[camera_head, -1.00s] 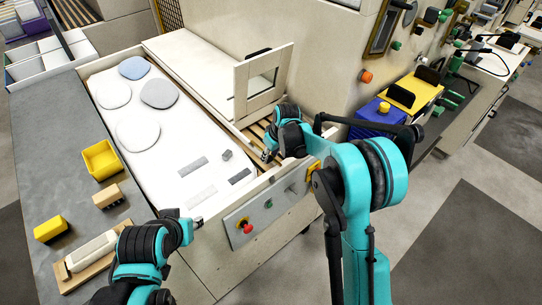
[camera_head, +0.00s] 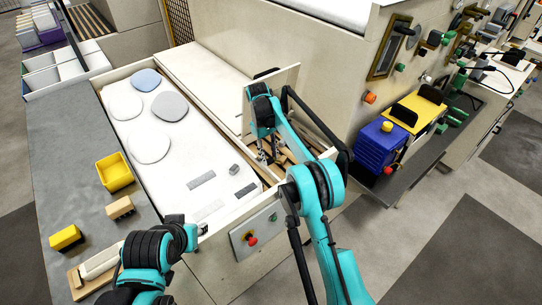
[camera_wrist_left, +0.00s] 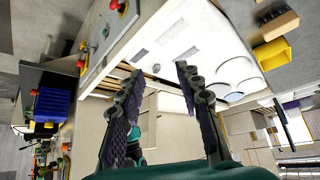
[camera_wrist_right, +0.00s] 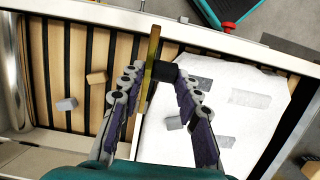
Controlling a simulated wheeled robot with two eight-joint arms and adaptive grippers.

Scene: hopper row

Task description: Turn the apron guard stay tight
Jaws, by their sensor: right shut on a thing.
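The apron guard (camera_head: 284,82), a pale upright frame, stands at the far end of the slatted trough, partly hidden by my right arm. In the right wrist view a brass-coloured bar (camera_wrist_right: 153,50) with a black knob (camera_wrist_right: 165,71), seemingly the guard stay, lies between the fingertips. My right gripper (camera_head: 266,158) reaches down there; in its wrist view (camera_wrist_right: 160,76) it is shut on the black knob. How tight the stay is cannot be told. My left gripper (camera_head: 203,229) is open and empty near the bench's front edge; its spread fingers show in the left wrist view (camera_wrist_left: 160,72).
The white bed (camera_head: 140,125) carries several flat round pads and grey strips. A yellow bin (camera_head: 114,174) and small blocks lie on the grey counter at left. A control panel with a red button (camera_head: 252,240) is on the front wall. A blue box (camera_head: 375,148) stands at right.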

